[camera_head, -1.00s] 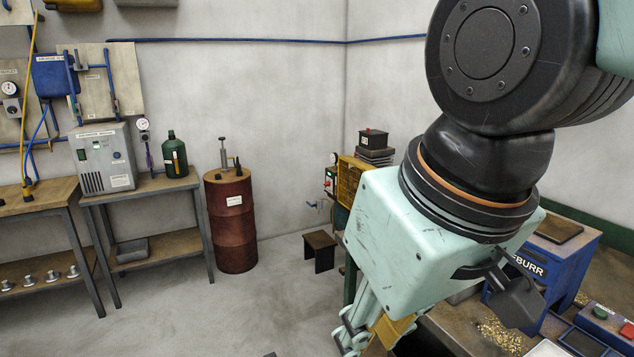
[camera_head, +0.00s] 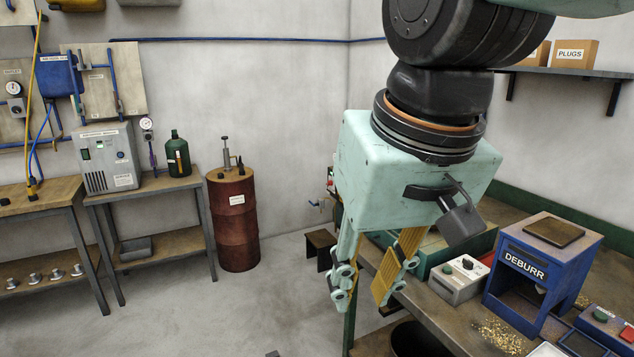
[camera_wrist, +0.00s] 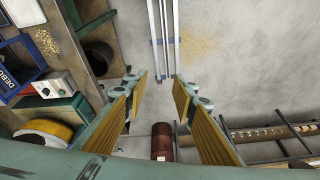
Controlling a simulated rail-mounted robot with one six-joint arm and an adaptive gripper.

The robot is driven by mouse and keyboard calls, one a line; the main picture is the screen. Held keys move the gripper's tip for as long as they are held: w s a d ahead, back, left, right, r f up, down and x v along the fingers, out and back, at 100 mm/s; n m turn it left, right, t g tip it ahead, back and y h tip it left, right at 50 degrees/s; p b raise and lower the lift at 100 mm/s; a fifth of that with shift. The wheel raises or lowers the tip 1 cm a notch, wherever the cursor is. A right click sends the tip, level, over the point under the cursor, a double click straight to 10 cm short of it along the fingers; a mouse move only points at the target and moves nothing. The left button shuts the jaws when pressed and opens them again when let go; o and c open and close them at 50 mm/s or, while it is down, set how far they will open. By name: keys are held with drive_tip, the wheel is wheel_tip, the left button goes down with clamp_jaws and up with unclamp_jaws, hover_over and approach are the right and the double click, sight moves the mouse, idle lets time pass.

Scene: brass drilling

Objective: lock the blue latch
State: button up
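I cannot pick out a blue latch for certain in either view. Blue fittings show on the left wall in the head view: a blue box (camera_head: 55,75) and a panel with blue pipes (camera_head: 115,85). My gripper (camera_head: 361,292) hangs at the workbench's left edge, far from that wall, with its fingers pointing down. In the wrist view my gripper (camera_wrist: 158,88) has its two yellow-padded fingers well apart, with nothing between them.
A blue deburr machine (camera_head: 540,267) and a grey control box (camera_head: 461,279) stand on the workbench (camera_head: 436,308) at right. A red barrel (camera_head: 234,225) stands on the floor. A grey machine (camera_head: 106,158) sits on the left table. The floor (camera_head: 215,315) between is open.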

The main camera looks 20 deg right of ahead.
drive_tip(key=w+d+r+m+g+p, duration=0.1)
drive_tip(key=w+d+r+m+p, duration=0.3)
drive_tip(key=w, duration=0.5)
drive_tip(key=w+d+r+m+p, duration=0.1)
drive_tip(key=w+d+r+m, duration=0.25)
drive_tip(key=w+d, duration=0.35)
drive_tip(key=w+d+r+m+g+p, duration=0.1)
drive_tip(key=w+d+r+m+p, duration=0.3)
drive_tip(key=w, duration=0.6)
drive_tip(key=w+d+f+m+p, duration=0.2)
drive_tip(key=w+d+m, duration=0.2)
drive_tip(key=d, duration=0.5)
drive_tip(key=w+d+f+m+g+p, duration=0.1)
drive_tip(key=w+d+f+m+p, duration=0.1)
drive_tip(key=w+d, duration=0.4)
drive_tip(key=w+d+f+m+p, duration=0.3)
drive_tip(key=w+d+m, duration=0.3)
drive_tip(key=d, duration=0.8)
drive_tip(key=shift+d+f+m+g, duration=0.25)
drive_tip(key=shift+f+m+g, duration=0.1)
drive_tip(key=shift+f, duration=0.1)
drive_tip(key=shift+w+f, duration=0.1)
drive_tip(key=shift+f+b, duration=0.3)
drive_tip(key=shift+f, duration=6.5)
drive_tip(key=shift+c, duration=0.2)
